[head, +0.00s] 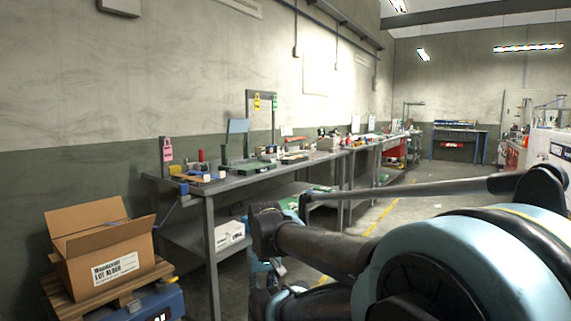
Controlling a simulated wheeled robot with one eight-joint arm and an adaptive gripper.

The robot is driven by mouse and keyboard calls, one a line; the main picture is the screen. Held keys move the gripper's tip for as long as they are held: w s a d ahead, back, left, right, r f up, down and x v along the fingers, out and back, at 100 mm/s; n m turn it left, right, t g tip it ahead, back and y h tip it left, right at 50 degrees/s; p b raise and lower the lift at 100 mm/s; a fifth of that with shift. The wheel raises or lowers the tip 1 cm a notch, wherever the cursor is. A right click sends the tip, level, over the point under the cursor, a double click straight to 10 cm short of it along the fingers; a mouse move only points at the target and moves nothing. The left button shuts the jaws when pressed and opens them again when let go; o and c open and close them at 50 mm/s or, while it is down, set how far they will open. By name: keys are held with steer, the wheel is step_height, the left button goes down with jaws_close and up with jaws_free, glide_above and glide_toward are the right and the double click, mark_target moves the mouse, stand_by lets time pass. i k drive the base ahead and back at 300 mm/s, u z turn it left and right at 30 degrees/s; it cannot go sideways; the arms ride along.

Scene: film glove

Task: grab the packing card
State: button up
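I cannot tell which thing is the packing card. Several card-like pieces show at the long workbench (210,187). A pink tag (167,150) hangs on a small stand at its near left end. A pale blue panel (238,126) stands upright farther along. A yellow tag (257,102) and a green tag (275,102) hang on a dark frame behind it. Their print is too small to read. My arm fills the lower right, and I cannot make out my gripper's fingers; they are hidden or out of frame.
An open cardboard box (101,248) with a white label sits on a wooden pallet (160,270) at lower left. A white box (229,235) is on the bench's lower shelf. A blue bench (459,131) stands at the back. The floor aisle (420,205) right of the benches looks clear.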

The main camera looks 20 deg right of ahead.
mark_target(281, 155)
steer(key=z, duration=0.35)
steer(key=i, duration=0.4)
steer(key=z, duration=0.95)
steer(key=i, duration=2.05)
steer(key=u, duration=0.8)
steer(key=i, duration=0.6)
steer(key=u, duration=0.45)
